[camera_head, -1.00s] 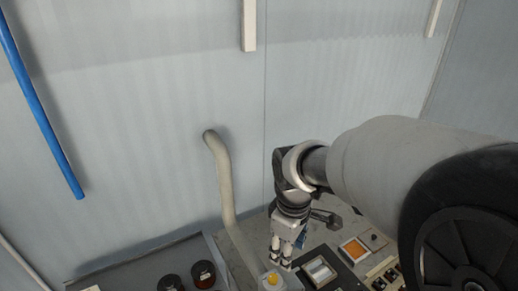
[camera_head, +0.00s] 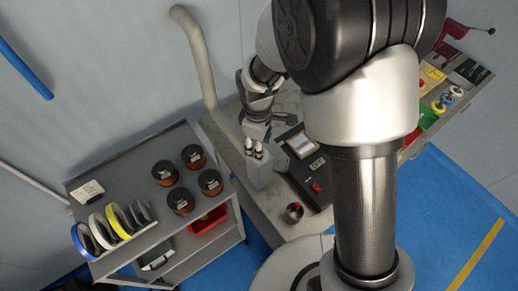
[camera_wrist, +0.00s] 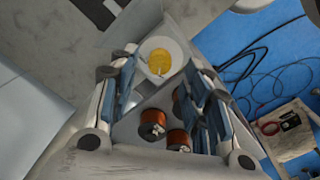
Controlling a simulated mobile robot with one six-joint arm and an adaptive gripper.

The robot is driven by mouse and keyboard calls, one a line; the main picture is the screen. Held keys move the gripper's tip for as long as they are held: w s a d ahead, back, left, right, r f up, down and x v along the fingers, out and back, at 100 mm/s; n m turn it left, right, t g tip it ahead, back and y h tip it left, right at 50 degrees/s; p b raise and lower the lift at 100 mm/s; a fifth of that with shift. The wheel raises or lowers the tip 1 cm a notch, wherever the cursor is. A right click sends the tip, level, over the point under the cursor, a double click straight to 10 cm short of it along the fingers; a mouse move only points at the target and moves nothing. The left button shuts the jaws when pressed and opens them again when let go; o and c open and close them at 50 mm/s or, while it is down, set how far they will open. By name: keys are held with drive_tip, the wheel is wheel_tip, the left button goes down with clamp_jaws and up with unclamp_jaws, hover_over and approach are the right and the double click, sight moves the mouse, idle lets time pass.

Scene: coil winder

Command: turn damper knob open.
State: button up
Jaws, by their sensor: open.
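The damper knob (camera_wrist: 157,63) is a yellow disc on a round white base, in the upper middle of the wrist view. It sits on the top of a grey box, whose side shows in the head view (camera_head: 258,175). My gripper (camera_wrist: 161,68) is open, its two fingers on either side of the knob in the picture. I cannot tell whether they touch it. In the head view my gripper (camera_head: 256,151) points down just above the box, and the knob is hidden there.
A grey pipe (camera_head: 200,60) rises behind the box. A cart (camera_head: 150,205) on the left carries copper spools (camera_head: 180,200) and tape rolls. A dark control panel (camera_head: 305,165) stands close right of the gripper.

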drive_tip(key=shift+f, duration=1.4)
clamp_jaws()
